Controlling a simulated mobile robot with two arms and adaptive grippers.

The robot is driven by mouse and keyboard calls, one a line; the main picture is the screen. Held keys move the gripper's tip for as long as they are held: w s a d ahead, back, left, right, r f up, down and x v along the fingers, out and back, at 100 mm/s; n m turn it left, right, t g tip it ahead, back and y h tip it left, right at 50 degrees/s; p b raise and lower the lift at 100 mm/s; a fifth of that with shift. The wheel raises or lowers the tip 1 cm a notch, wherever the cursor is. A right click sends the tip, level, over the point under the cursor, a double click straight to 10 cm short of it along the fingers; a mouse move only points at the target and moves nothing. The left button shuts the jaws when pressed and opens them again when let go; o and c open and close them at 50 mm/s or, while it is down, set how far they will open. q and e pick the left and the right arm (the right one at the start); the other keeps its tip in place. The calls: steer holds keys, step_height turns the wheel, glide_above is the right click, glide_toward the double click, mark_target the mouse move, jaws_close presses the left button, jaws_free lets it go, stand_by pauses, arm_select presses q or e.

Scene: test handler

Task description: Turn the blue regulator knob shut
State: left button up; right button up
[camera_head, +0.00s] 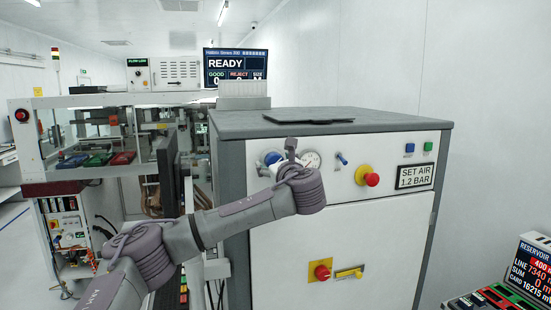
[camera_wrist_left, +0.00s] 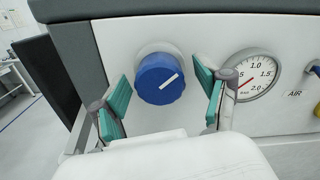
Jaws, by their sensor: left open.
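The blue regulator knob (camera_wrist_left: 158,80) sits on the cabinet's white front panel; its white line points up and to the right. In the head view the knob (camera_head: 272,158) shows just left of my wrist. My left gripper (camera_wrist_left: 166,92) is open, with its teal-padded fingers on either side of the knob. I see gaps between pads and knob, and no clear contact. In the head view my left gripper (camera_head: 291,146) is mostly hidden by my wrist. The pressure gauge (camera_wrist_left: 253,77) is right of the knob. My right gripper is not in view.
Right along the panel are a blue toggle (camera_head: 341,159), a red-and-yellow emergency button (camera_head: 371,179) and a "SET AIR 1.2 BAR" sign (camera_head: 415,176). Below are a red knob (camera_head: 321,272) and yellow handle (camera_head: 349,272). A dark monitor (camera_head: 168,170) stands left of the cabinet.

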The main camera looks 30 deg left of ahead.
arm_select(q)
steer(key=c, duration=1.2)
steer(key=shift+o, duration=0.2)
steer(key=shift+f, duration=0.1)
steer(key=shift+f+n+b, duration=0.15)
steer(key=shift+n+b, duration=0.35)
steer(key=shift+b, duration=0.2)
steer(key=n+b, duration=0.3)
steer(key=shift+f, duration=0.1)
steer(key=n+b, duration=0.2)
steer(key=n, duration=0.1)
steer(key=shift+n+b, duration=1)
steer(key=shift+n, duration=0.3)
steer(key=shift+r, duration=0.2)
